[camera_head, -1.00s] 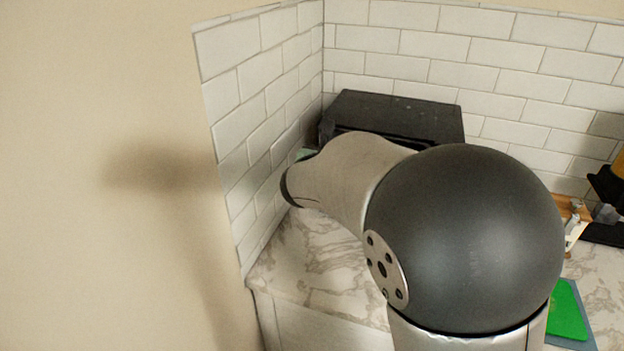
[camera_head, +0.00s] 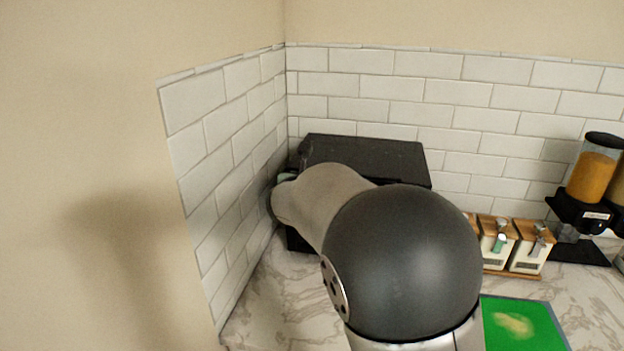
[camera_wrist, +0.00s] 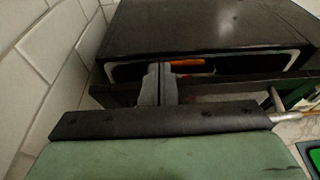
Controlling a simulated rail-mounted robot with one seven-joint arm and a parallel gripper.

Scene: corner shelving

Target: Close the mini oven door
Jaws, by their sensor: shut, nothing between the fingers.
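The mini oven (camera_head: 365,152) is a black box in the corner against the tiled walls. My arm hides most of its front in the head view. In the wrist view, the oven (camera_wrist: 205,28) has its front opening partly showing, with something orange inside. The oven door (camera_wrist: 235,88) appears as a dark edge low across the opening and is partly open; its exact angle is hard to tell. My gripper (camera_wrist: 159,72) is shut and empty, its grey fingers at the left part of the opening, overlapping the door edge. I cannot tell whether they touch it.
The tiled wall (camera_wrist: 55,50) is close on the left. White containers (camera_head: 528,246) and a dispenser with orange contents (camera_head: 592,178) stand to the right. A green board (camera_head: 515,325) lies on the marble counter (camera_head: 275,300).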

